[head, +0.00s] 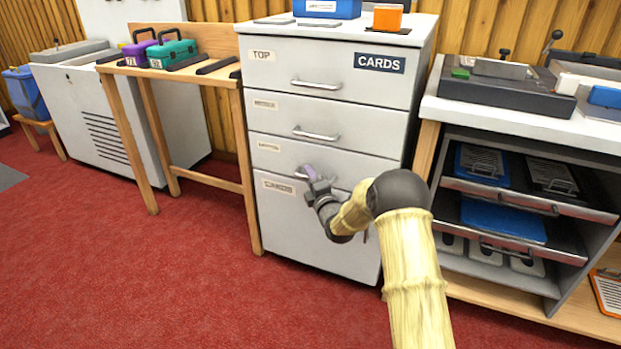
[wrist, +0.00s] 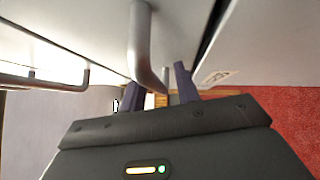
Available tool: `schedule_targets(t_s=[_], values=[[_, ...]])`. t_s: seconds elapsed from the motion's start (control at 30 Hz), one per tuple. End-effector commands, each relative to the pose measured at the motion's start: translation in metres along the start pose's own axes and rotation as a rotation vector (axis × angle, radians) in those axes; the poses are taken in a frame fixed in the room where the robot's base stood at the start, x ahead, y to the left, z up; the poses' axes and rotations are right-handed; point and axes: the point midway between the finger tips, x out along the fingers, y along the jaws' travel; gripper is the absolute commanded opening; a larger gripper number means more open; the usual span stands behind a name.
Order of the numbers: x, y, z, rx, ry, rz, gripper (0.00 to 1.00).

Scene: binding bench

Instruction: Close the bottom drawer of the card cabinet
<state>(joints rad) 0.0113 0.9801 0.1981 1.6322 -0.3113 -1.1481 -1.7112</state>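The card cabinet (head: 330,105) is a grey-white unit with several stacked fronts and a blue CARDS sign. The third front down, with a small blurred label, seems to be the bottom drawer (head: 345,167); a deeper front sits below it. The third drawer looks nearly flush, with a dark seam under it; I cannot tell whether it is fully shut. My gripper (head: 310,177) is at that drawer's handle, hiding most of it. In the wrist view, my gripper (wrist: 160,84) has its purple fingers apart on either side of the metal handle (wrist: 145,45), with a gap to the right finger.
A wooden stand (head: 246,170) with toolboxes is left of the cabinet. An open shelf unit (head: 490,262) with trays stands close on the right. Red carpet (head: 190,270) is clear in front. A blue box (head: 327,8) and an orange holder (head: 388,17) sit on the cabinet.

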Motion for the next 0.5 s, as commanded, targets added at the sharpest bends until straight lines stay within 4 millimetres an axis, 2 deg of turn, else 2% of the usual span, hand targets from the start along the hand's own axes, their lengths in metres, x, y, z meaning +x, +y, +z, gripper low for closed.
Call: schedule_targets(t_s=[0.27, 0.5], values=[[-0.003, 0.000, 0.000, 0.000, 0.001, -0.001, 0.33], [-0.025, 0.002, 0.000, 0.000, 0.002, -0.003, 0.33]])
